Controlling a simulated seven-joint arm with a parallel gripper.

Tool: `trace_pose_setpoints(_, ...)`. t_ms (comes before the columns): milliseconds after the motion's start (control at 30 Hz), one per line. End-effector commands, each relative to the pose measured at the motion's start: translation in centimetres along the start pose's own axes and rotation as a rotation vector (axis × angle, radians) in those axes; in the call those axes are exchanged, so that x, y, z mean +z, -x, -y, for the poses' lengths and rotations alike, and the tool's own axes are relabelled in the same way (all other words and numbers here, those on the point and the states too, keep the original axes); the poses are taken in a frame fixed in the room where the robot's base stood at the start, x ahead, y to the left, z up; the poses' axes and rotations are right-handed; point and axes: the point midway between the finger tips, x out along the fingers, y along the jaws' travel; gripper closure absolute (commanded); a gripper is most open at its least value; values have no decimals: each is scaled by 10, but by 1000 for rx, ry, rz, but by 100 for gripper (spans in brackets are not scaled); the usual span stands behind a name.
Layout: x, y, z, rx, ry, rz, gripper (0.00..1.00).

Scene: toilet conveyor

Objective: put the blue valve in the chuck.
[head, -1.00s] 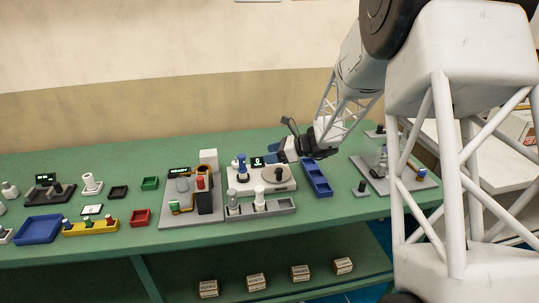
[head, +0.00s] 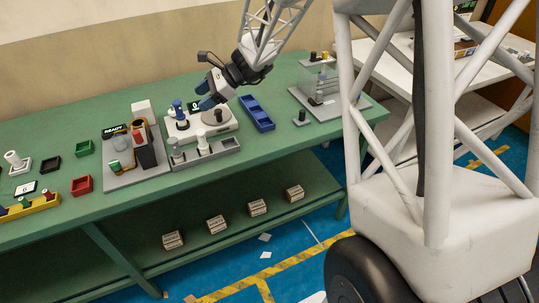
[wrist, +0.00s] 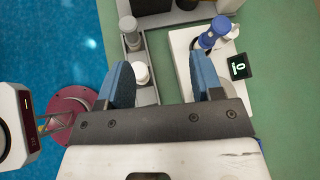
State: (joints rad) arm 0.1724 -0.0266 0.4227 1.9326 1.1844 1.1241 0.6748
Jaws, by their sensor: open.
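The blue valve (head: 178,108) stands upright on the left of a white unit (head: 231,123) with a small black display. It also shows in the wrist view (wrist: 212,33), beyond my right finger and apart from it. My gripper (head: 206,96) is open, its blue fingers above the back of the white unit; in the wrist view nothing is between the fingers (wrist: 160,72). I cannot tell for certain which fixture is the chuck. A grey station (head: 122,178) marked READY, with a red-topped part in a black block, stands left of the white unit.
A grey rack (head: 205,154) with pale cylinders stands in front of the white unit. A dark-topped part (head: 218,116) is on the unit's round plate. A blue tray (head: 257,114) lies to the right, near a clear-walled station (head: 320,90). Green bench shows between them.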

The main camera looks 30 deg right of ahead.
Motion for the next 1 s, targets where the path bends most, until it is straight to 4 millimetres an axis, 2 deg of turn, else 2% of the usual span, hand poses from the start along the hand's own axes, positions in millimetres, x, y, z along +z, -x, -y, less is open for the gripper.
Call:
trace_pose_setpoints(33, 12, 6, -14, 22, 57, -27, 40)
trace_pose_setpoints(100, 24, 12, -34, 56, 138, -67, 40)
trace_pose_setpoints(400, 64, 44, -119, 206, 484, -234, 40)
trace_pose_setpoints(700, 84, 78, -202, 368, 829, -394, 40)
trace_pose_setpoints(1000, 90, 114, -278, 546, 1165, -551, 40)
